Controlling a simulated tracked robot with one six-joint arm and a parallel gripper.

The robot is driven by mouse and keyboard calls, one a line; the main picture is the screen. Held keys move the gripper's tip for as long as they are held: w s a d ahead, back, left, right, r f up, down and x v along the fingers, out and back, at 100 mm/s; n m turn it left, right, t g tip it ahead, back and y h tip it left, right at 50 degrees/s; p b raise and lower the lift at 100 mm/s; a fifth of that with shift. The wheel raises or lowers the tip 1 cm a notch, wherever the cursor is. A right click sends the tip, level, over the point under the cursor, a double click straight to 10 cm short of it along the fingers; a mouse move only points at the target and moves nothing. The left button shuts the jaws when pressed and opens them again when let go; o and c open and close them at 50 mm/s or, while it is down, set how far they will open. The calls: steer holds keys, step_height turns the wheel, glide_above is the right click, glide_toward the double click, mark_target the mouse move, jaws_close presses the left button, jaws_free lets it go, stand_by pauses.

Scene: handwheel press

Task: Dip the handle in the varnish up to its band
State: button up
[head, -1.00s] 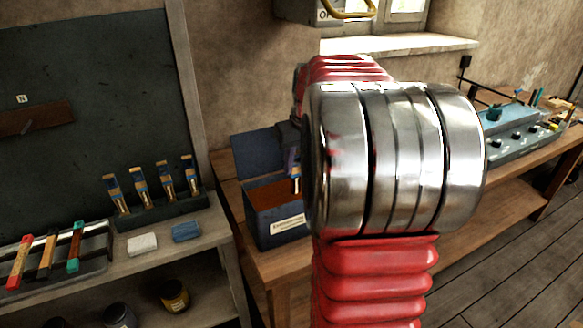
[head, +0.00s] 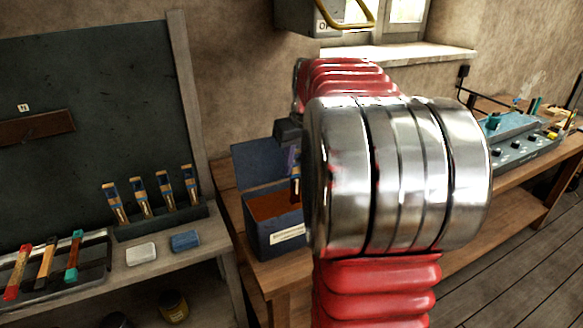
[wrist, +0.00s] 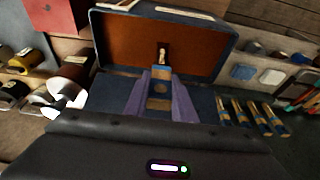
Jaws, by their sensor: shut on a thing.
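The varnish (head: 272,205) is a brown-orange surface inside a dark blue tank (head: 262,233) with a pale label and a raised lid. In the wrist view the varnish (wrist: 130,40) fills the tank's opening. My gripper (wrist: 160,105) has purple jaws shut on a wooden handle (wrist: 159,89) with a blue band. The handle also shows in the head view (head: 296,185), over the right part of the tank, partly hidden by my arm. A pale piece shows beyond the band, against the varnish; I cannot tell whether it is tip or reflection, or whether the tip touches.
A rack (head: 160,222) on the left shelf holds several similar handles. A white block (head: 141,254) and a blue block (head: 186,240) lie before it. Red, black and green tools lie on a tray at left. A grey cabinet (head: 300,15) hangs above the tank.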

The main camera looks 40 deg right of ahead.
steer(key=shift+r, duration=2.8)
stand_by(3.9)
steer(key=shift+r, duration=1.85)
